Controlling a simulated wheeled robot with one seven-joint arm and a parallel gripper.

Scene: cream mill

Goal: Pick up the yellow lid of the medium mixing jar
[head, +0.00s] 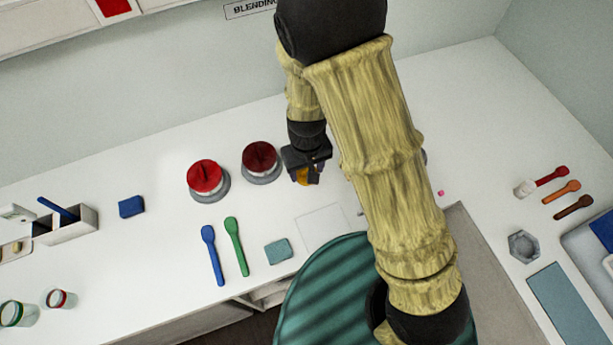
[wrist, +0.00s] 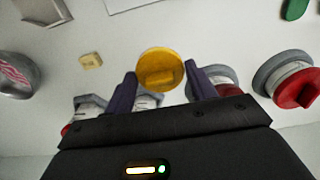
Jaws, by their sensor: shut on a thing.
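The round yellow lid (wrist: 158,66) with a raised grip bar is between the two fingers of my gripper (wrist: 160,78) in the wrist view. My gripper is shut on it. In the head view my gripper (head: 306,170) is over the back part of the counter, and a bit of the yellow lid (head: 303,177) shows under it. A whitish jar (wrist: 148,100) shows partly behind the lid in the wrist view. Whether the lid is clear of that jar I cannot tell.
A red-lidded jar (head: 205,177) and a dark red-lidded jar (head: 261,157) stand just left of my gripper. A blue spatula (head: 213,254), a green spatula (head: 236,246) and a teal sponge (head: 278,251) lie in front. My arm hides part of the counter on the right.

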